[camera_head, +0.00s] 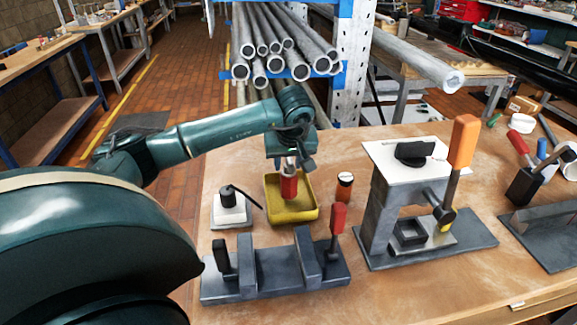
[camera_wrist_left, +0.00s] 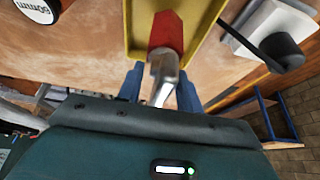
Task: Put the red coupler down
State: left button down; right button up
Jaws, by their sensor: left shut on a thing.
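The red coupler (camera_head: 288,187) is upright in the head view, over the inside of a yellow tray (camera_head: 291,217). My left gripper (camera_head: 287,165) comes down from above and is shut on it. In the left wrist view the coupler (camera_wrist_left: 165,33) shows a red end and a silver shank, which runs between the blue fingers of the gripper (camera_wrist_left: 160,88). The tray's yellow edge (camera_wrist_left: 131,32) shows beside it. I cannot tell whether the coupler's lower end touches the tray floor. My right gripper is not in view.
A dark clamp fixture (camera_head: 275,272) with a red handle lies in front. A taller stand (camera_head: 388,205) is further right. Bare wood shows between them.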

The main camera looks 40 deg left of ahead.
pick_arm(q)
jog(key=shift+f, duration=0.75)
jog(key=shift+f, duration=0.1)
jog(key=c, duration=0.9)
grip_release()
jog(key=shift+f, duration=0.1)
jog(key=shift+c, duration=0.2)
jog(key=v, duration=1.1)
jog(key=shift+s+d+r, duration=0.1)
jog(key=shift+s+r, duration=0.05)
jog(key=shift+r, duration=0.55)
jog(key=shift+f, duration=0.1)
